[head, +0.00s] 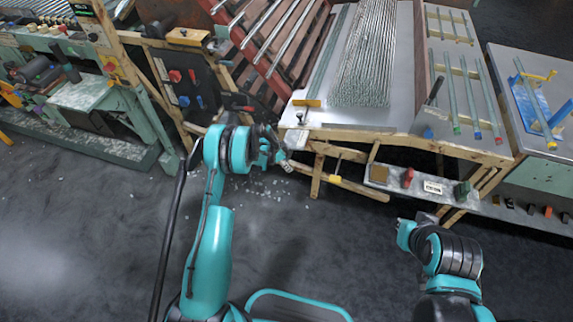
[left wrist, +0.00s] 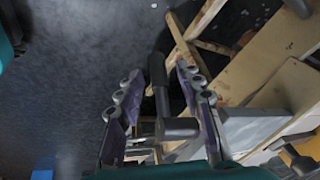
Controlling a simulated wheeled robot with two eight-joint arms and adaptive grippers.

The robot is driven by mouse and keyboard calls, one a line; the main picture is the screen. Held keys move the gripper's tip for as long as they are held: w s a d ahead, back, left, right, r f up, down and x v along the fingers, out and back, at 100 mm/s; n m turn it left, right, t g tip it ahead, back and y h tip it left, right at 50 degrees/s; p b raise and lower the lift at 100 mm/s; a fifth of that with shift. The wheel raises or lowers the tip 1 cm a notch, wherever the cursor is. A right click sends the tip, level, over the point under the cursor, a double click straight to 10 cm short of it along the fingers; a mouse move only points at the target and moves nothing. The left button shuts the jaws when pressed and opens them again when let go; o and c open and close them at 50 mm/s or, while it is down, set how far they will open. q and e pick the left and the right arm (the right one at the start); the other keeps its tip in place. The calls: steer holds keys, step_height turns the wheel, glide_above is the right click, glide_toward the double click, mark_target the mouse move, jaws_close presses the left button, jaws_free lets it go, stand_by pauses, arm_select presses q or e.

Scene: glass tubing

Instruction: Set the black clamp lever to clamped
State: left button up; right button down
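The clamp lever, with a black grip (left wrist: 158,75) and a grey hub (left wrist: 178,128), shows in the left wrist view. The hub sticks out from a grey block, which shows at the table's near left corner (head: 297,138) in the head view. My left gripper (left wrist: 160,105) is open, with one finger on each side of the lever and visible gaps around it. In the head view my left gripper (head: 281,157) is beside that corner and the lever is hidden or too small to make out. My right arm is at lower right; its fingers are not clear.
The tubing table (head: 400,125) carries glass rods. A wooden frame and a shelf with coloured blocks (head: 408,178) sit under its front edge. White bits lie on the floor; open floor (head: 110,230) is at lower left.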

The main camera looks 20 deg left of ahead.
arm_select(q)
jaws_close()
